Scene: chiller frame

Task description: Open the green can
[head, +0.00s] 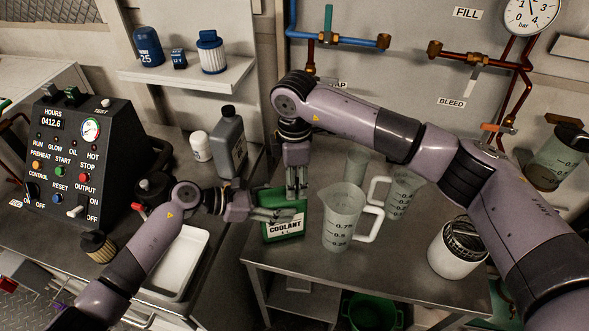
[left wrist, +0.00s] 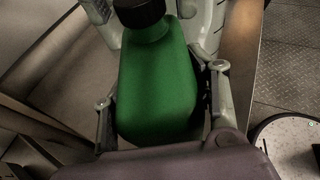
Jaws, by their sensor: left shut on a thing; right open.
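The green can (head: 284,231), labelled COOLANT, stands at the left edge of the metal table. In the left wrist view the green can (left wrist: 158,85) shows its black cap (left wrist: 138,12) on top. My left gripper (head: 275,214) is shut on the can's body from the left, with one finger on each side of it in the left wrist view (left wrist: 163,88). My right gripper (head: 297,194) points down, open, at the top of the can. In the head view it hides the cap, so I cannot tell whether its fingers touch it.
A clear measuring jug (head: 346,222) stands close right of the can, with another jug (head: 403,192) behind it. A white container (head: 456,250) stands further right. A grey bottle (head: 230,142), a white tray (head: 178,268) and a control box (head: 75,160) are to the left.

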